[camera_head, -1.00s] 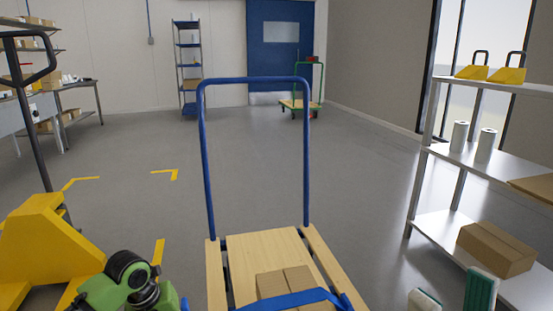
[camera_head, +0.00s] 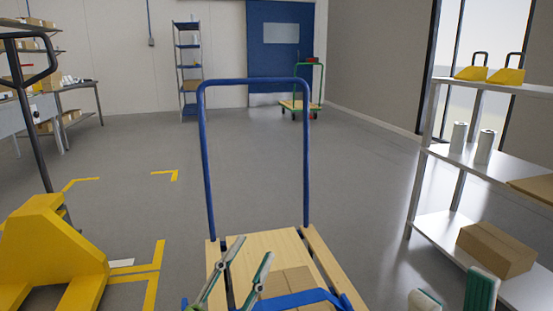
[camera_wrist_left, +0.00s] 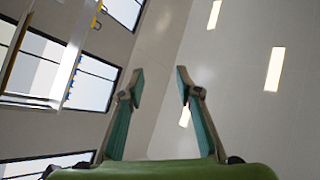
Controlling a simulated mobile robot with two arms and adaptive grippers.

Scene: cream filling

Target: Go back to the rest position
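My left gripper (camera_head: 252,252) is at the bottom of the head view, in front of the cart's wooden deck in the picture, with its fingers pointing up. In the left wrist view its two fingers (camera_wrist_left: 160,84) stand apart with nothing between them, against wall and ceiling. My right gripper (camera_head: 452,286) is at the bottom right of the head view. Only the ends of its two green-and-white fingers show, well apart and with nothing seen between them.
A cart with a blue handle (camera_head: 254,81) and wooden deck (camera_head: 268,246) stands ahead, carrying a cardboard box (camera_head: 285,283). A yellow pallet jack (camera_head: 48,248) is at left. A metal shelf (camera_head: 480,238) with another box (camera_head: 496,249) is at right. Open floor lies beyond.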

